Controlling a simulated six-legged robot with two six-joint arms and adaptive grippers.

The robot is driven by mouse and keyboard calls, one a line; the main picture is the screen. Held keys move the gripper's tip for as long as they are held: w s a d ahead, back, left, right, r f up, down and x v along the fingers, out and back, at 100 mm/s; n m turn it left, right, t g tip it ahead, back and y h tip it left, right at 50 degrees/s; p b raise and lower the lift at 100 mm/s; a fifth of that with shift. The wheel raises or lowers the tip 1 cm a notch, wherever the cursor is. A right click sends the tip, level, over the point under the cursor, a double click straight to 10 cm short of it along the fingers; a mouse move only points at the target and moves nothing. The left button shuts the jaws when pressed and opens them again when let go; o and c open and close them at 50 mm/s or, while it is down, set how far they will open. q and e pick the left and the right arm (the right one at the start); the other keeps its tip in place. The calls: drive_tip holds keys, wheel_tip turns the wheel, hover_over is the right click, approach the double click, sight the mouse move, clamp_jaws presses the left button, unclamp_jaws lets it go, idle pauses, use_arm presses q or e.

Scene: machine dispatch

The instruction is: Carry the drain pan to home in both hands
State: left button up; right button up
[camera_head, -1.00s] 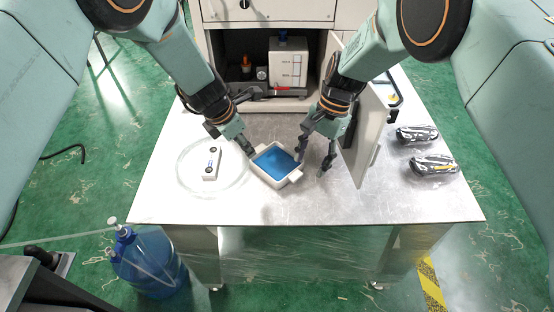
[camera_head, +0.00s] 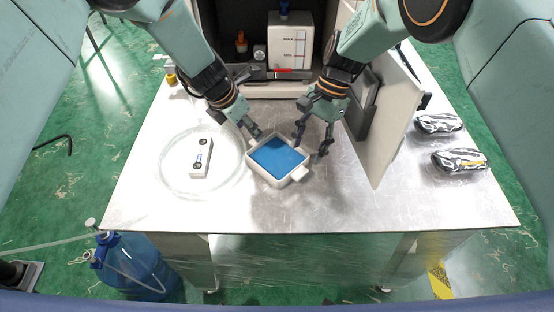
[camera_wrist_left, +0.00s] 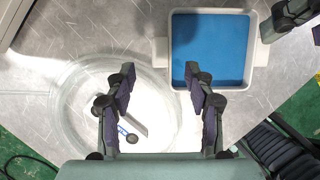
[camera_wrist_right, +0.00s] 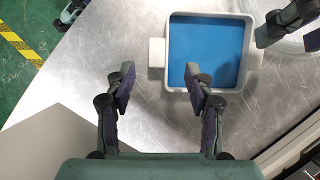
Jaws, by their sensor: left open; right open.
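The drain pan (camera_head: 291,182) is a small white square tray with side tabs and blue liquid inside, on the metal table (camera_head: 330,210). It also shows in the left wrist view (camera_wrist_left: 257,52) and the right wrist view (camera_wrist_right: 207,14). My left gripper (camera_head: 253,133) is open just behind the pan's left side; in its wrist view its fingers (camera_wrist_left: 165,90) are spread below the pan's left tab. My right gripper (camera_head: 312,148) is open just behind the pan's right side; in its wrist view its fingers (camera_wrist_right: 160,85) are spread below the pan's left tab. Neither visibly grips the pan.
A coiled clear hose (camera_head: 172,186) and a white device (camera_head: 201,157) lie left of the pan. An open cabinet door (camera_head: 388,135) stands close to my right gripper. Wrapped dark packages (camera_head: 458,161) lie at the right. A blue bottle (camera_head: 135,265) stands on the floor.

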sight(277, 159)
use_arm(q)
drive_tip(key=x, duration=0.6)
drive_tip(key=shift+d+f, duration=0.1)
drive_tip(key=shift+f, duration=0.2)
use_arm(e)
drive_tip(key=x, duration=0.6)
drive_tip(key=shift+s+f, duration=0.15)
drive_tip(key=shift+f, duration=0.15)
use_arm(q)
drive_tip(key=shift+w+d+f, duration=0.2)
drive_tip(key=shift+d+f, duration=0.1)
drive_tip(key=shift+f, duration=0.2)
use_arm(e)
drive_tip(key=shift+s+f, duration=0.1)
drive_tip(key=shift+f, duration=0.4)
drive_tip(key=shift+s+a, duration=0.15)
use_arm(q)
drive_tip(key=shift+a, duration=0.2)
use_arm(e)
drive_tip(key=shift+a, duration=0.1)
